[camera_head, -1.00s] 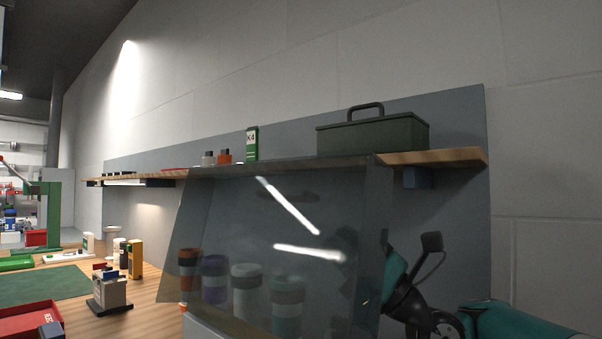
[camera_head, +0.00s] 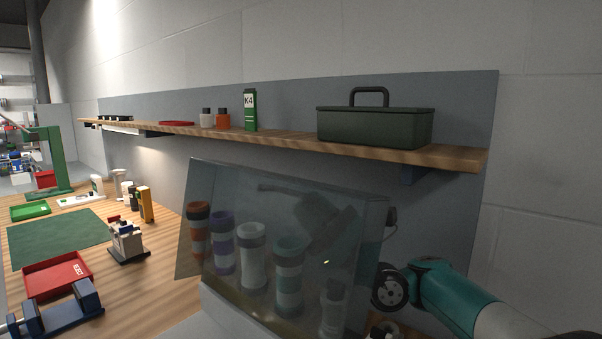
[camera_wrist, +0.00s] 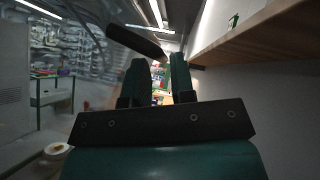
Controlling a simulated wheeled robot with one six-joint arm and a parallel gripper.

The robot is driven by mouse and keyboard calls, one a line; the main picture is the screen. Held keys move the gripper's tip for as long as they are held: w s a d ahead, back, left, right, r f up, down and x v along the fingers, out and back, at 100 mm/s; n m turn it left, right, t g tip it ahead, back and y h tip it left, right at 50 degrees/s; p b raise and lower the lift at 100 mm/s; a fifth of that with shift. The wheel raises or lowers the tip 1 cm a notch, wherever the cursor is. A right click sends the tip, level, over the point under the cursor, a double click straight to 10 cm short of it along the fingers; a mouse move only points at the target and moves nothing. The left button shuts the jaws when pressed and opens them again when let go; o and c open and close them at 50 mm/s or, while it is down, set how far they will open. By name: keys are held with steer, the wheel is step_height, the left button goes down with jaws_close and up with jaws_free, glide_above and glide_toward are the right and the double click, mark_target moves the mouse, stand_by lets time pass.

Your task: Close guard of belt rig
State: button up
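The guard (camera_head: 225,187) is a clear, dark-tinted panel in the middle of the head view, standing tilted above a pale base. I take it for the belt rig's guard; the belt is not visible. My arm reaches in from the lower right. My gripper (camera_head: 283,192) shows dimly through the panel, behind it and pointing left; I cannot tell whether it touches. In the wrist view my gripper (camera_wrist: 158,82) has its two fingers apart with nothing between them. A dark tilted bar (camera_wrist: 138,41) lies beyond the left finger; I cannot tell what it is.
Banded tubes, including an orange one (camera_head: 198,240), show through the panel. A wooden shelf (camera_head: 290,143) with a green toolbox (camera_head: 375,126) runs above and behind it. A red tray (camera_head: 55,276) and small fixtures stand on the bench to the left.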

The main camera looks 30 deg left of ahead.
steer(key=shift+x, duration=1.35)
jaws_close()
steer(key=shift+s+n+g, duration=0.15)
steer(key=shift+n+g, duration=0.15)
steer(key=shift+g, duration=0.2)
